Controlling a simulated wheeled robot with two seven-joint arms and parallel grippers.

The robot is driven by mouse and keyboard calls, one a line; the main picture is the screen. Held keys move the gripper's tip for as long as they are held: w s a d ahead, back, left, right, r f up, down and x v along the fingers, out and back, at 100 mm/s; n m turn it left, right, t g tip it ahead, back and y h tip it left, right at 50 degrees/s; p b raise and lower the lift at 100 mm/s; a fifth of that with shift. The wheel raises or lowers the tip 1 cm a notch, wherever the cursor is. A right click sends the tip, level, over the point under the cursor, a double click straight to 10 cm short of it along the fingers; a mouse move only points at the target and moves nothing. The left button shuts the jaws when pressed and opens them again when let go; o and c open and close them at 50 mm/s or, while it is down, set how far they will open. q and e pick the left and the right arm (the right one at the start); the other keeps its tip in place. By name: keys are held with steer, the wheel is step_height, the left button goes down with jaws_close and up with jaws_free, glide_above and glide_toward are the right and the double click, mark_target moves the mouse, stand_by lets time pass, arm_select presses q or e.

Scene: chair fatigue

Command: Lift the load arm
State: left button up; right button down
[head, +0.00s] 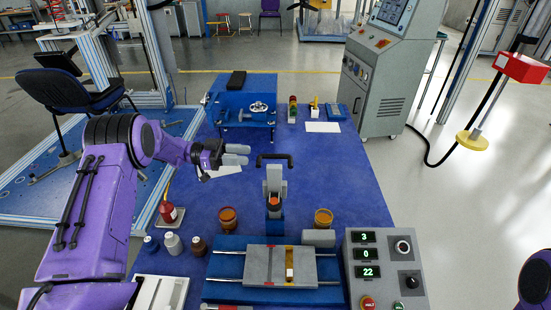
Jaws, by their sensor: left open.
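The load arm (273,181) appears to be the grey upright piece in the middle of the blue table, with a black bar handle (274,158) at its top and an orange-brown part at its lower end. My left gripper (240,154) is open and empty. Its grey fingertips point right, a short way left of the black handle and apart from it. My right gripper is out of view; only a bit of purple shows at the lower right corner.
A grey sliding fixture (279,267) on rails and a control box (385,270) with green digits stand at the front. A blue vise-like device (243,114) is behind. The table right of the handle is clear.

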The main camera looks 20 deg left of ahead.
mark_target(276, 156)
arm_select(q)
steer(key=x, duration=0.3)
steer(key=p+x, duration=0.1)
steer(key=x, duration=0.2)
steer(key=p+x, duration=0.1)
steer(key=x, duration=0.2)
steer(key=shift+s+d+r, duration=0.1)
steer(key=shift+d+r, duration=0.15)
steer(key=shift+w+d+f, duration=0.1)
steer(key=shift+w+d, duration=0.2)
steer(key=shift+d, duration=0.3)
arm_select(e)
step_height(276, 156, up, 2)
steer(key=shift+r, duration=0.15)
arm_select(q)
steer(key=shift+c, duration=0.2)
